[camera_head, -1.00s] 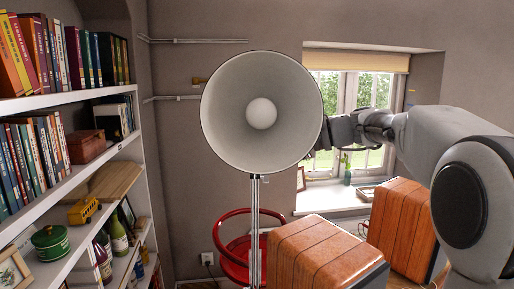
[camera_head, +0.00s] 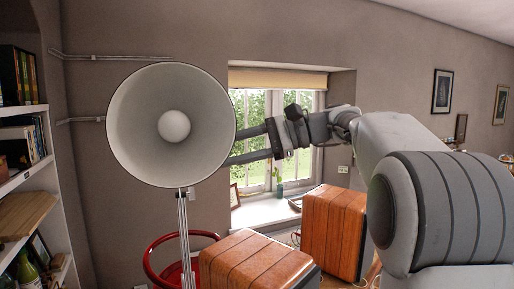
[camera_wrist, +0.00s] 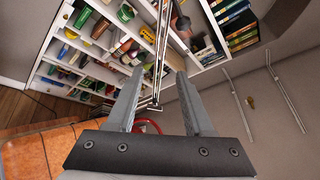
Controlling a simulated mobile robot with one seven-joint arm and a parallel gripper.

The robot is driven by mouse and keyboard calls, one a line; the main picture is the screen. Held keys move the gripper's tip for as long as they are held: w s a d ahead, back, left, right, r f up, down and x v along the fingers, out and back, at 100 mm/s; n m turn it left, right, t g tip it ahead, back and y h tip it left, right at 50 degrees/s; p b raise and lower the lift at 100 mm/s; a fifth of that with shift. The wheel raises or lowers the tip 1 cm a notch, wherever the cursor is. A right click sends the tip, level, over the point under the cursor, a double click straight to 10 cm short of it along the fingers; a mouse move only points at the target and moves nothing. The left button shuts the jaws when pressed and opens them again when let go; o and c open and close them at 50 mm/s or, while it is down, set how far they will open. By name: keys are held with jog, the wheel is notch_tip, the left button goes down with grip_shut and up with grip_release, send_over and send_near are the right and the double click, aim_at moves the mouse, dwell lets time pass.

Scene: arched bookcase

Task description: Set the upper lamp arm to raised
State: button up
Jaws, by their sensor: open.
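The lamp's wide round shade (camera_head: 125,125) with its white bulb (camera_head: 174,126) faces me in the head view. A thin metal lamp stand (camera_head: 184,235) drops below it. The shade hides the lamp's upper joints there. My gripper (camera_head: 238,146) points left, with its fingertips close to the shade's right edge or behind it. In the wrist view, my gripper (camera_wrist: 158,80) is open and empty. The thin paired metal rods of a lamp arm (camera_wrist: 161,48) run between the fingers in the picture. I cannot tell how deep between them they lie.
A white bookcase (camera_head: 55,185) with books stands at the left. A window (camera_head: 262,120) is behind my gripper. Wall rails (camera_head: 120,57) run at the upper left.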

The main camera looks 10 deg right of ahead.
jog(key=v, duration=0.6)
jog(key=shift+s, duration=0.1)
